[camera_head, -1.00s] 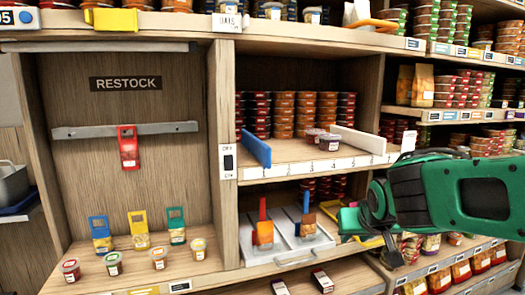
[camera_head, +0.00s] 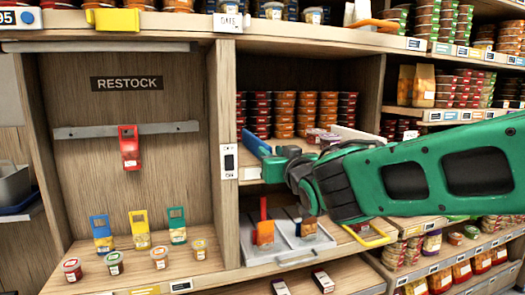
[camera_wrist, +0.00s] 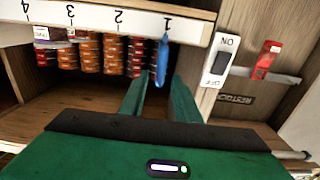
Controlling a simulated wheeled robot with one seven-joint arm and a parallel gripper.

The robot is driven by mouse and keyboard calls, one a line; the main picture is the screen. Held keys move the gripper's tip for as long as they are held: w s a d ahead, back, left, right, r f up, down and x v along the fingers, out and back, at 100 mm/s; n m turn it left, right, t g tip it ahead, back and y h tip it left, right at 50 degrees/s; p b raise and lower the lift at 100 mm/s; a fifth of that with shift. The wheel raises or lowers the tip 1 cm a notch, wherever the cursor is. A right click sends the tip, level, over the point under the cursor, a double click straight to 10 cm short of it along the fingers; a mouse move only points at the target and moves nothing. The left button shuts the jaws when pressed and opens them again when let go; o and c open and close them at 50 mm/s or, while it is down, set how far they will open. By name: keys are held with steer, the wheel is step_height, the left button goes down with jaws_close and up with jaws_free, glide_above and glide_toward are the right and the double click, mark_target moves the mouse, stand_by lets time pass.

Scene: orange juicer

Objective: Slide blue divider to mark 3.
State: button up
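The blue divider (camera_head: 257,145) stands at the left end of the middle shelf, partly hidden by my gripper in the head view. In the wrist view, which is upside down, the blue divider (camera_wrist: 162,62) is at mark 1 on the white numbered strip (camera_wrist: 95,15). Mark 3 shows further left on that strip. My gripper (camera_head: 272,163) is at the shelf's front edge by the divider. In the wrist view its green fingers (camera_wrist: 160,92) are apart, with the divider's end lying between them. I cannot tell whether either finger touches it.
A white divider (camera_head: 352,134) stands further right on the shelf. Stacked tins (camera_head: 305,110) fill the back, and purple-lidded tubs (camera_head: 329,138) stand nearer the front. An ON/OFF switch (camera_wrist: 221,60) is on the post beside the shelf.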

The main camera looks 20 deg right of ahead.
mark_target(265, 147)
steer(key=w, duration=0.6)
steer(key=shift+w, duration=0.35)
jaws_close()
